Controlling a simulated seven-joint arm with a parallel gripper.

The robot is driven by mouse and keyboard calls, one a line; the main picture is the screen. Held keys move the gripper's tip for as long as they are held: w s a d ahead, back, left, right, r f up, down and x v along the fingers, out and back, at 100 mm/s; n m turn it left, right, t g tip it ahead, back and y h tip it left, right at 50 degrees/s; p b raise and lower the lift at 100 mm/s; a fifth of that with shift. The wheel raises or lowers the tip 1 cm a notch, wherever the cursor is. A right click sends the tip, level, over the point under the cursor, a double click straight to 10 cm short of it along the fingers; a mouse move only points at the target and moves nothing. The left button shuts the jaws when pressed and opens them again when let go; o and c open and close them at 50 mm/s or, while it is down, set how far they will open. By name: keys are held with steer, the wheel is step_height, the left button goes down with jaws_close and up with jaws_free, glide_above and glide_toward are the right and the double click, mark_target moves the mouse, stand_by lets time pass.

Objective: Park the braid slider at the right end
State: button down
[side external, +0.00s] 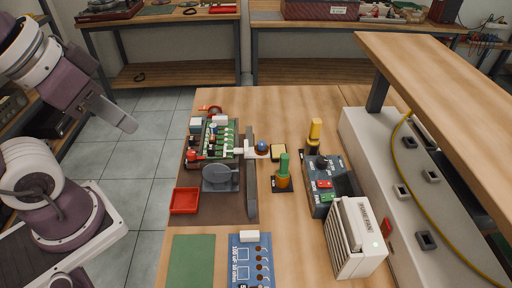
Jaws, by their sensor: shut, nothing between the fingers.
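My gripper (126,123) hangs at the left over the floor, shut and empty, well clear of the worktable. No part is labelled as the braid slider, so I cannot tell for certain which it is. A white block (250,149) sits on a long dark bar (251,190) beside the green circuit board (219,138); it may be the slider. My gripper touches none of these.
A red tray (185,200) and a green mat (192,260) lie near the table's left edge. An orange-and-green tool (283,175), a yellow-handled tool (315,132), a control box (322,185) and a fume fan (354,237) stand to the right. A raised shelf (440,110) overhangs the right side.

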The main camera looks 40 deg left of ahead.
steer(key=c, duration=2)
jaws_free()
steer(key=o, duration=1.1)
steer(key=w+m, duration=0.1)
steer(key=w, duration=0.2)
steer(key=w+m+g, duration=0.1)
steer(key=w, duration=0.4)
steer(key=shift+w+d+r+m+g, duration=0.2)
steer(key=shift+w+r+m+g, duration=0.1)
steer(key=shift+m+g, duration=0.1)
steer(key=shift+c, duration=0.2)
steer(key=shift+o, duration=0.5)
steer(key=w+f+m+g, duration=0.2)
steer(key=w+f+m, duration=0.1)
steer(key=w, duration=0.6)
steer(key=shift+w+d+f, duration=0.35)
steer(key=shift+d+f, duration=0.05)
steer(key=shift+f, duration=0.5)
steer(key=m+g, duration=0.2)
steer(key=m, duration=0.1)
glide_toward(251, 150)
steer(key=f, duration=0.3)
steer(key=s+f, duration=0.1)
steer(key=f, duration=0.1)
steer(key=shift+a+f, duration=0.1)
steer(key=shift+f, duration=0.65)
jaws_close()
